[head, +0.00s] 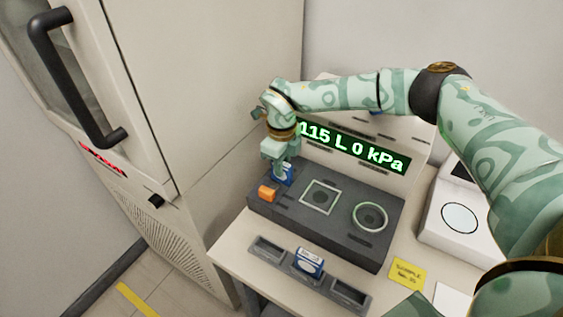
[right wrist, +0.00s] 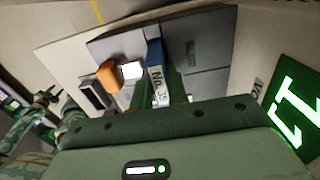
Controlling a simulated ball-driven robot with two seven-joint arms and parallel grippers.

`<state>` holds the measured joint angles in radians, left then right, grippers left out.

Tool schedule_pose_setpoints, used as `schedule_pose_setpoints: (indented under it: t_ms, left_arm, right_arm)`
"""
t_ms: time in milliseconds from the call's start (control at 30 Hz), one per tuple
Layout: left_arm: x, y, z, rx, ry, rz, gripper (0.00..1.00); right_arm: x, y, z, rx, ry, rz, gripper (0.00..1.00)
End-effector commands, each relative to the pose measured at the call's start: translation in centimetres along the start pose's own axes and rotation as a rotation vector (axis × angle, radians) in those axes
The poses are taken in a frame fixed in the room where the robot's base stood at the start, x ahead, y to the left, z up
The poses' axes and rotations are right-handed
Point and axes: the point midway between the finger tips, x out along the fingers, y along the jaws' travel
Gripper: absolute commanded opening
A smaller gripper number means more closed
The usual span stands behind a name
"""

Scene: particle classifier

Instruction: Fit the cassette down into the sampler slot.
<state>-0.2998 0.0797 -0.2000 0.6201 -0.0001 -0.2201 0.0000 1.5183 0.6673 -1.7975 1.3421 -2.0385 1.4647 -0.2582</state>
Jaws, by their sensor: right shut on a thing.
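My right gripper (head: 281,170) is shut on a blue and white cassette (head: 284,175), held upright over the back left part of the dark sampler (head: 335,228). In the right wrist view, the cassette (right wrist: 156,72) carries a "No. 35" label and stands between the fingers.
A second blue and white cassette (head: 309,262) stands in the middle of a grey tray (head: 270,252) at the front. A green display (head: 352,146) rises behind the sampler. A yellow note (head: 407,274) and a white device (head: 459,217) are at the right. A tall cabinet stands left.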

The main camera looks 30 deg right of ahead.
Motion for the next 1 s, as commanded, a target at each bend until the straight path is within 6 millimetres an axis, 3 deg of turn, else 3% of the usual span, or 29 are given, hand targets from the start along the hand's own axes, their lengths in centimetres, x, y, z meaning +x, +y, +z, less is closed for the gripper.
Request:
schedule_pose_setpoints:
  t_ms: [667,700,800,1000]
  left_arm:
    - [0.6,0.1,0.2,0.000,-0.004,0.001,0.38]
    - [0.6,0.1,0.2,0.000,-0.004,0.001,0.38]
    - [0.6,0.1,0.2,0.000,-0.004,0.001,0.38]
    - [0.6,0.1,0.2,0.000,-0.004,0.001,0.38]
  right_arm:
    - [1.8,0.0,0.0,0.000,0.000,0.000,0.00]
    - [1.8,0.0,0.0,0.000,0.000,0.000,0.19]
    - [1.7,0.0,0.0,0.000,0.000,0.000,0.41]
    - [1.7,0.1,0.0,-0.001,0.001,0.003,0.41]
